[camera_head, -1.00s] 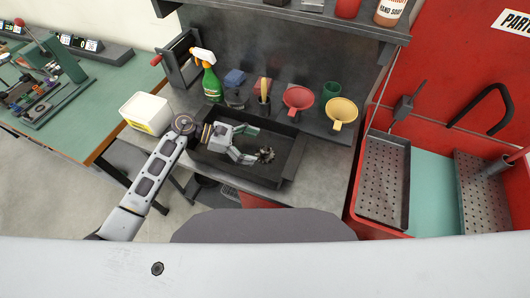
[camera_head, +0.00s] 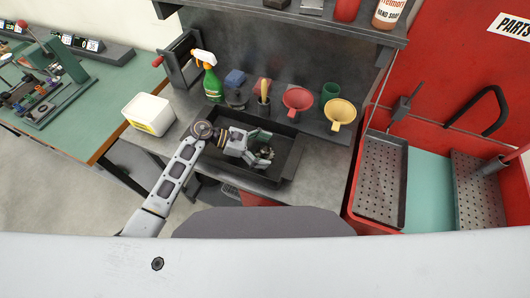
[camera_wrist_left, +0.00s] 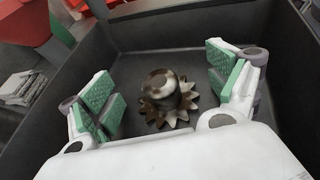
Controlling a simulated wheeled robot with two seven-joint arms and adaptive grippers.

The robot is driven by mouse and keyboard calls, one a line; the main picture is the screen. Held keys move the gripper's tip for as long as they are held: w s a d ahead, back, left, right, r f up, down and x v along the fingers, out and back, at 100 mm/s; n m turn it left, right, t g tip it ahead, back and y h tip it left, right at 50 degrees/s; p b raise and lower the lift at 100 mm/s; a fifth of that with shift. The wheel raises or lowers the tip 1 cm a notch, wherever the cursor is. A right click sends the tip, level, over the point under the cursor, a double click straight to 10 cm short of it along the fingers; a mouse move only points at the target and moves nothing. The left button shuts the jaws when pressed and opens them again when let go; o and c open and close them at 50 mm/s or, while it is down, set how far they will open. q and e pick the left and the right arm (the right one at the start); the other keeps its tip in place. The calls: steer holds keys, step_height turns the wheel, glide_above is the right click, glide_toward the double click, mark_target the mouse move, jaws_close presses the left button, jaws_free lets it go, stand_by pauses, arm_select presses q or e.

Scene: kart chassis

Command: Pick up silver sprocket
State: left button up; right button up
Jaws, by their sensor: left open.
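The silver sprocket (camera_wrist_left: 166,100) lies in the black tray (camera_wrist_left: 185,32), toothed and with a raised round hub. In the head view the sprocket (camera_head: 267,153) is partly covered by my left gripper (camera_head: 264,153). In the left wrist view my left gripper (camera_wrist_left: 165,88) is open, with its green-padded fingers apart on either side of the sprocket. The pads do not appear to touch it. My right gripper does not show.
The tray walls (camera_head: 293,160) stand close around the gripper. Behind the tray are a red funnel (camera_head: 298,100), a yellow funnel (camera_head: 340,112) and a spray bottle (camera_head: 212,84). A white box (camera_head: 148,113) stands at left.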

mark_target(265, 149)
arm_select(q)
steer(key=c, duration=1.2)
steer(key=shift+r, duration=0.15)
step_height(265, 149, up, 18)
steer(key=b, duration=0.3)
stand_by(0.5)
